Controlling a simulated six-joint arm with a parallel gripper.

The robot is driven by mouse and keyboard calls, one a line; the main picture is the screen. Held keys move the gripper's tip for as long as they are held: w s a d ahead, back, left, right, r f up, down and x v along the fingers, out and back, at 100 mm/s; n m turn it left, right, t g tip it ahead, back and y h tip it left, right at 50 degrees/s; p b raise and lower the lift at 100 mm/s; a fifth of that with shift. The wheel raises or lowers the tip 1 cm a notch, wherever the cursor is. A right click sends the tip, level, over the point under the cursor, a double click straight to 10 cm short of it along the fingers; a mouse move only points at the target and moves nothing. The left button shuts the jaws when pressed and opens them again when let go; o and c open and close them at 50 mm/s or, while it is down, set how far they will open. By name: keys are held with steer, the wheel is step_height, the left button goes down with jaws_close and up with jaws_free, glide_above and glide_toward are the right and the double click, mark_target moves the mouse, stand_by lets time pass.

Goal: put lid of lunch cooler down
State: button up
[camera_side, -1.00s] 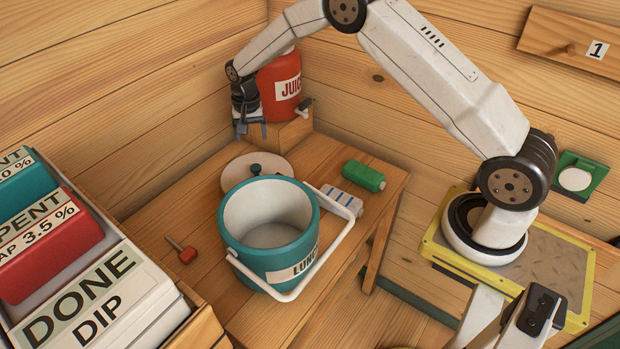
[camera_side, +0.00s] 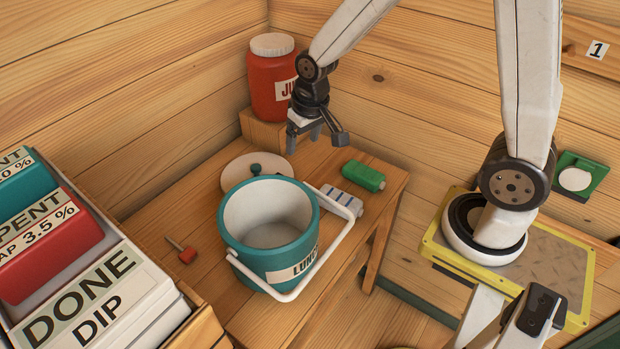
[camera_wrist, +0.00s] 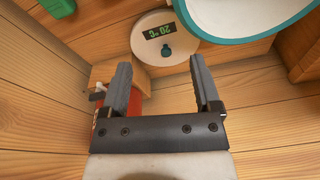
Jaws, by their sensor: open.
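The lunch cooler (camera_side: 262,262) is a teal bucket with a white inside, standing open on the wooden bench; its white handle (camera_side: 322,262) hangs down to the front right. The round cream lid (camera_side: 238,172) with a dark teal knob (camera_side: 255,169) lies on the bench behind the cooler, partly hidden by its rim. In the wrist view the lid (camera_wrist: 150,30) shows a small green "20 °C" display, beside the cooler's rim (camera_wrist: 212,36). My gripper (camera_side: 318,138) is open and empty, above the back of the bench, right of the lid. Its fingers (camera_wrist: 162,82) are apart in the wrist view.
A red juice jug (camera_side: 270,82) stands on a wooden block (camera_side: 262,128) in the back corner. A green roll (camera_side: 363,176) and a striped white item (camera_side: 341,198) lie right of the cooler. A red-handled tool (camera_side: 186,254) lies left. Labelled boxes (camera_side: 95,290) stand far left.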

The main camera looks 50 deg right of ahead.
steer(key=s+n, duration=0.2)
steer(key=s, duration=0.7)
steer(key=shift+a+t, duration=0.3)
